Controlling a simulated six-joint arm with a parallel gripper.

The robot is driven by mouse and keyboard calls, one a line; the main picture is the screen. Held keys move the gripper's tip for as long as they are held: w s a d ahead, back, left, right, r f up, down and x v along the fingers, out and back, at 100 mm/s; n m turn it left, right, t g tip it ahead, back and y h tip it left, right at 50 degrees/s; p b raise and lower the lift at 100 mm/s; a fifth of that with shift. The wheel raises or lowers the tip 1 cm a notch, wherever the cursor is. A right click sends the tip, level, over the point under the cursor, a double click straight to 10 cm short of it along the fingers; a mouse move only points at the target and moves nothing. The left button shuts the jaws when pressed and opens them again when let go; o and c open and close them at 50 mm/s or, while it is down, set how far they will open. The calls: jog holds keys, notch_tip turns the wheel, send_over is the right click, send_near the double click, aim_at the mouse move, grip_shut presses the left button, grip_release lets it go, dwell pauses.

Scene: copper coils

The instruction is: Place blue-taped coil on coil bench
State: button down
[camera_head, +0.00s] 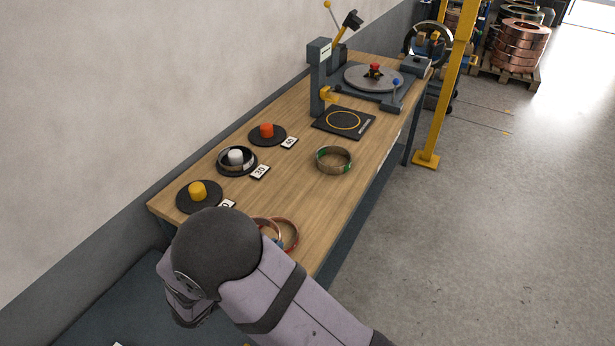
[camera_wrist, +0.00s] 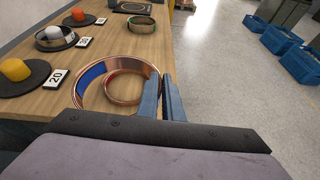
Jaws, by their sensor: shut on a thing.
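The blue-taped coil (camera_wrist: 91,73) is a large copper ring with a wide blue band on its inner wall, at the middle left of the wrist view. My gripper (camera_wrist: 162,84) is shut on its right wall. A smaller copper coil (camera_wrist: 108,91) shows through its opening. In the head view two overlapping coils (camera_head: 291,234) show beside my wrist, over the near end of the wooden coil bench (camera_head: 335,205). My wrist hides part of them and the fingers. I cannot tell whether the held coil touches the bench.
Black round stands with a yellow (camera_head: 198,191), a white (camera_head: 236,157) and a red hub (camera_head: 266,131) line the wall side, with number cards. A coil sits around the white hub. A green-taped coil (camera_head: 334,160) lies mid-bench. A black pad (camera_head: 343,121) and turntable (camera_head: 373,78) stand farther back.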

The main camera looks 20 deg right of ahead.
jog(key=d+r+p, duration=0.4)
jog(key=d+p, duration=0.1)
jog(key=m+g+b, duration=0.1)
jog(key=b, duration=2.8)
send_over(321, 207)
notch_tip(321, 207, down, 5)
jog(key=shift+h, duration=0.4)
jog(key=shift+w+d+f+b, duration=0.1)
jog(key=shift+f+b, duration=0.25)
jog(key=shift+f, duration=4.65)
jog(key=shift+f, duration=0.1)
jog(key=c, duration=2.1)
grip_release()
jog(key=shift+f, duration=0.1)
jog(key=shift+o, duration=0.9)
